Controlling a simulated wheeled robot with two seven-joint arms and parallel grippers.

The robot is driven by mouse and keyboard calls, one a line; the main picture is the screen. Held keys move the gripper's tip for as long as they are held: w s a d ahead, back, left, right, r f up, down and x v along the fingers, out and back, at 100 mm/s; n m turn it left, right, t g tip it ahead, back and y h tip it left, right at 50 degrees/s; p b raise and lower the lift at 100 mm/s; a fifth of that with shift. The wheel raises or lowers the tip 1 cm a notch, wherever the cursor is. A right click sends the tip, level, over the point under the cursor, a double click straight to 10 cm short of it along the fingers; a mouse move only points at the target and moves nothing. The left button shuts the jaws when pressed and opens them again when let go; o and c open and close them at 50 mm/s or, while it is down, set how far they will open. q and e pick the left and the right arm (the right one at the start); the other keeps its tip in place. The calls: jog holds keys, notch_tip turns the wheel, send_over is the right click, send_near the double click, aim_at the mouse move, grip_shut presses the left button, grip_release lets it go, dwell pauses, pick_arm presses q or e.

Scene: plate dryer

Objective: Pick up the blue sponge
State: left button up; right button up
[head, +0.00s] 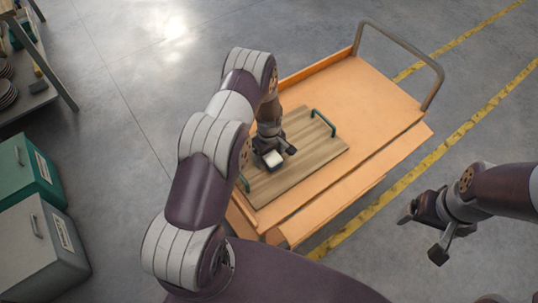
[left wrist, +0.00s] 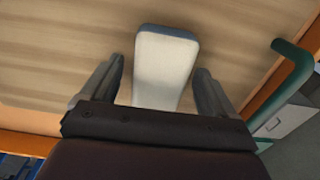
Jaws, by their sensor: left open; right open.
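The sponge (head: 272,159) lies on the wooden tray (head: 318,152). Its top face looks white and its edge blue-grey. In the left wrist view the sponge (left wrist: 166,62) stands out pale between the two fingers, its near end hidden by the gripper body. My left gripper (head: 276,155) is open, pointing down at the tray, with one finger on each side of the sponge and a gap visible on both sides. My right gripper (head: 421,238) is open and empty, over the floor to the right of the cart.
The tray has green handles (head: 324,122) and rests on an orange cart (head: 365,98) with a metal push bar (head: 410,47). Green (head: 28,170) and grey (head: 40,245) bins stand at the left, near a shelf with plates (head: 6,92). Floor right of the cart is clear.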

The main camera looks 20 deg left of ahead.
pick_arm(q)
jog(key=c, duration=1.1)
jog(key=shift+o, duration=0.2)
